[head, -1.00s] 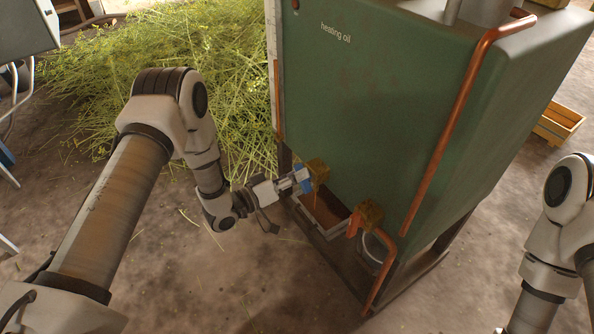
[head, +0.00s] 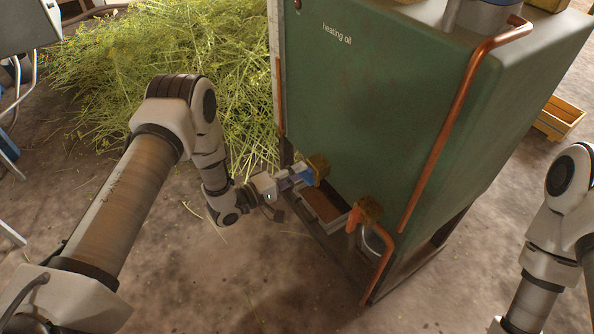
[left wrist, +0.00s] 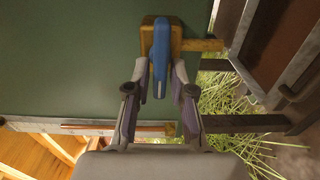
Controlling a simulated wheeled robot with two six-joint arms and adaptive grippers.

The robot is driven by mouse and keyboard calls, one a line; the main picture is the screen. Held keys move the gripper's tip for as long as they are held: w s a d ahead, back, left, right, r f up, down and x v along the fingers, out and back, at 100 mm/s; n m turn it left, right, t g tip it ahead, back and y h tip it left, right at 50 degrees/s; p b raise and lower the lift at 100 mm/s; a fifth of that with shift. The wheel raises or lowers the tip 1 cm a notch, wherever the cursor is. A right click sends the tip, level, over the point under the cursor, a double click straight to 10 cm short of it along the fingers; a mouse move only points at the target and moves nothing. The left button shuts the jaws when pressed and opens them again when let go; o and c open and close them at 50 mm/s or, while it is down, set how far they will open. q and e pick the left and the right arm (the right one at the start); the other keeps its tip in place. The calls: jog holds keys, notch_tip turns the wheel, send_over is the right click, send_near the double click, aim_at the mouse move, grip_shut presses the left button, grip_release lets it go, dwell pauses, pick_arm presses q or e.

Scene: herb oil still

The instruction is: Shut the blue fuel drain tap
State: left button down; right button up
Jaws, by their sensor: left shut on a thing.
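The blue fuel drain tap lever (left wrist: 161,55) sits on a brass valve body (left wrist: 175,40) low on the green heating oil tank (head: 380,110). In the left wrist view the lever lies between my two fingers, which close on it from both sides. My left gripper (head: 302,178) reaches the tap from the left in the head view and is shut on the lever. In that view the fingers hide most of the blue part, and the brass body (head: 319,167) shows just beyond. My right arm shows at the right edge, but its gripper is out of view.
Cut herbs (head: 160,50) lie behind my left arm. A wooden crate (head: 559,120) stands at the far right.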

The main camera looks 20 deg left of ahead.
pick_arm(q)
jog(key=shift+n, duration=0.4)
jog(key=c, duration=1.2)
grip_release()
jog(key=shift+d, duration=0.1)
jog(key=v, duration=1.2)
jog(key=shift+f, duration=0.1)
